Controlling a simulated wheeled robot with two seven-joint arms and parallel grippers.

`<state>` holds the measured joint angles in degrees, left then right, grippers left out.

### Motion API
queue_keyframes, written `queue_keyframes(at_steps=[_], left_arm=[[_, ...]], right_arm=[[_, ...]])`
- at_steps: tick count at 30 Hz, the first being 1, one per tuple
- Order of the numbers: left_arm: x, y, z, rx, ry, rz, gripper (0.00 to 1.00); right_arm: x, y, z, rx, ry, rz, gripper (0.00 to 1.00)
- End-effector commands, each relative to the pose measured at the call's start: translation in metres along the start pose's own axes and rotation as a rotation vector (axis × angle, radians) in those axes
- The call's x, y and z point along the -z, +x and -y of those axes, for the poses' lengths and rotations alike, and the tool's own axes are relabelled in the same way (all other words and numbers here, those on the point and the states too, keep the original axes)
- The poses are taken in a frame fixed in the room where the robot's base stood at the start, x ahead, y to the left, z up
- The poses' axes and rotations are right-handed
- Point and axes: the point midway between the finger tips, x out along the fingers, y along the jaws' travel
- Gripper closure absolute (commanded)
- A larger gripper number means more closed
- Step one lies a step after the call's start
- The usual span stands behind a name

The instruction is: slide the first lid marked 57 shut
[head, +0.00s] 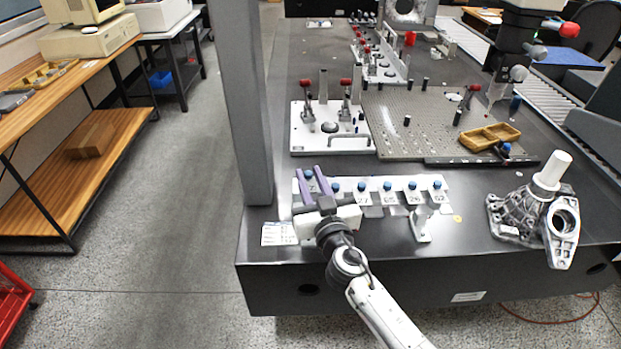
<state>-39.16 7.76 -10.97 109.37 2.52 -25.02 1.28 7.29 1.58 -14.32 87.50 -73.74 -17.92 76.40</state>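A pale strip-shaped rack (447,184) lies along the near edge of the dark table, with a row of blue knobs and numbered lids along it. My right gripper (311,170) is over the rack's left end, its two purple fingers apart. The leftmost blue knob (309,174) shows between the fingers; I cannot tell whether they touch it. The gripper body covers the lid below that knob, and no 57 is readable. Another blue knob (335,187) is just right of the gripper. Lids further right carry other numbers, such as the lid marked 26 (414,198). My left gripper is not in view.
A white fixture plate (312,143) with red-tipped clamps and a grey perforated plate (400,112) lie behind the rack. A metal casting (522,218) stands to the right. A grey column (243,100) rises at the table's left edge. A printed card (279,233) lies near the front-left corner.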

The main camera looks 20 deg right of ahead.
Motion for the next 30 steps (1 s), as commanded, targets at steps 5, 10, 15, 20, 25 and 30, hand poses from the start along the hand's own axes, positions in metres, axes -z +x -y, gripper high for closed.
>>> queue_keyframes(at_steps=[5, 10, 15, 20, 25, 30], left_arm=[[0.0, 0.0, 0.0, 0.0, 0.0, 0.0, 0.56], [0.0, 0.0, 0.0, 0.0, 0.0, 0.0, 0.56], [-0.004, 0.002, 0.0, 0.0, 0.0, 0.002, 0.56], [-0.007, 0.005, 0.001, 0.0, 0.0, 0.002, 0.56], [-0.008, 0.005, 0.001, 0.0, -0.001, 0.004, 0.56], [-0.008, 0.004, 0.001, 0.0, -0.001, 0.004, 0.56]], right_arm=[[0.0, 0.0, 0.0, 0.0, 0.0, 0.0, 0.99], [0.0, -0.001, 0.0, 0.0, 0.0, 0.001, 1.0], [-0.004, -0.015, 0.005, 0.002, 0.004, 0.003, 1.0], [-0.004, -0.04, 0.01, 0.002, 0.004, 0.003, 1.0], [-0.001, -0.048, 0.011, 0.001, 0.001, 0.002, 1.0], [-0.002, -0.048, 0.012, 0.002, 0.001, 0.004, 1.0]])
